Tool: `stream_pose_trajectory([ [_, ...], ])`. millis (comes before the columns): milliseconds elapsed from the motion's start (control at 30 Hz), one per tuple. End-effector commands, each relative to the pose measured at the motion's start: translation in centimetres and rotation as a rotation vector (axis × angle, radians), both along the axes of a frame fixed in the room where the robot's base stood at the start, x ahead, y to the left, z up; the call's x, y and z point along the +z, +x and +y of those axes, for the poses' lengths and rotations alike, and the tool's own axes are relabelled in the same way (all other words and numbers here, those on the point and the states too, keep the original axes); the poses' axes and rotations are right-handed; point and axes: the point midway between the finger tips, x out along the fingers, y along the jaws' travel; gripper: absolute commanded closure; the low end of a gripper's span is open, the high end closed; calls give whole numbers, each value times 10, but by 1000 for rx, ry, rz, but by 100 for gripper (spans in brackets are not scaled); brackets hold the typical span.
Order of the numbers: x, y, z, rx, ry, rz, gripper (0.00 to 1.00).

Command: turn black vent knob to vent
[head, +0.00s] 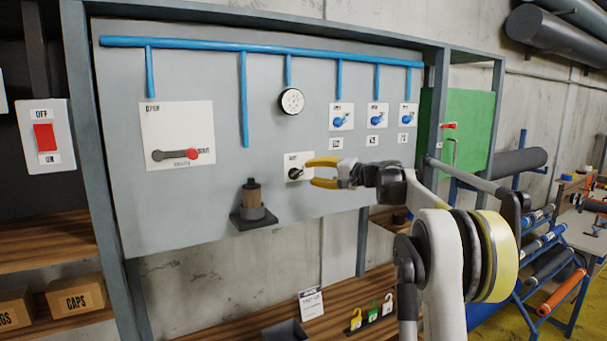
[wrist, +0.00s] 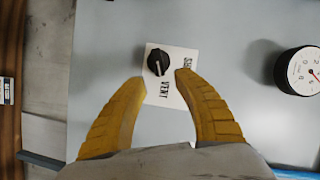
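The black vent knob (wrist: 158,62) sits on a white label plate (wrist: 172,95) on the grey panel. In the wrist view the plate reads "VENT" and a partly hidden word starting with "SH". The knob's pale pointer line runs nearly up and down in that view. In the head view the knob (head: 296,171) is small, at the panel's lower middle. My gripper (head: 308,172) has yellow fingers and is open in front of the knob. In the wrist view its fingertips (wrist: 161,77) are apart, just below and to either side of the knob, with no visible contact.
A round gauge (head: 291,101) is above the knob. Several blue valve handles (head: 341,120) are up and to the right. A red-ended lever (head: 178,155) is at left. A dark-based cylinder (head: 253,200) on a small shelf stands out left of the knob.

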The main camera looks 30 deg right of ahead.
Motion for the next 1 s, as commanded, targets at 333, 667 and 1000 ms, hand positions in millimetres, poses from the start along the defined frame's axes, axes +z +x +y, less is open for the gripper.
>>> stream_pose_trajectory([
  [333, 8, -58, -25, 0, 1, 0, 64],
  [667, 9, -65, -28, 1, 1, 1, 64],
  [1000, 7, -65, -25, 3, -2, 3, 64],
])
